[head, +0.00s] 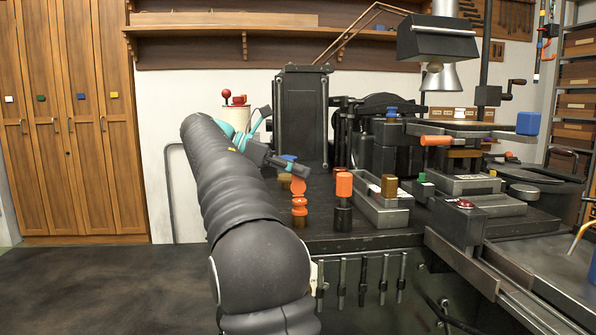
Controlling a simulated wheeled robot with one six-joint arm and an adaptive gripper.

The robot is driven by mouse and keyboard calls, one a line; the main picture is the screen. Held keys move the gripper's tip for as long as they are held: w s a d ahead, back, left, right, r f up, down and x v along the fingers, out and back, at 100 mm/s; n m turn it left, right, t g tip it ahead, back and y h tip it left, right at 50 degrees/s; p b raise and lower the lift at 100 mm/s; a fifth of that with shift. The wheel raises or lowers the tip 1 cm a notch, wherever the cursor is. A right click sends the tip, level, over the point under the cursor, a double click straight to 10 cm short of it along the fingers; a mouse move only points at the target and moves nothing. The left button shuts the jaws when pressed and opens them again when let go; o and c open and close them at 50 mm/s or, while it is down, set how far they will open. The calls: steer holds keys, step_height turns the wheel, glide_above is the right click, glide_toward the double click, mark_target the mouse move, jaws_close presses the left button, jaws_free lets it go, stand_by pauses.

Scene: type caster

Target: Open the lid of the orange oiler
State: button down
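A small orange oiler (299,206) with a brass-coloured foot stands near the front left edge of the machine's dark top. An orange rounded piece at its upper end appears to be its lid (298,187); I cannot tell whether it is shut or raised. My gripper (297,169) reaches in from the left, with its dark tip just above the orange piece in the picture. Contact between them cannot be made out. The finger gap is too small and partly hidden to read.
An orange-topped black cylinder (344,188) stands close to the right of the oiler. A brass post (389,187) rises from a grey metal block further right. A tall black machine housing (301,115) stands behind.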

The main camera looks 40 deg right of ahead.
steer(key=c, duration=1.4)
jaws_free()
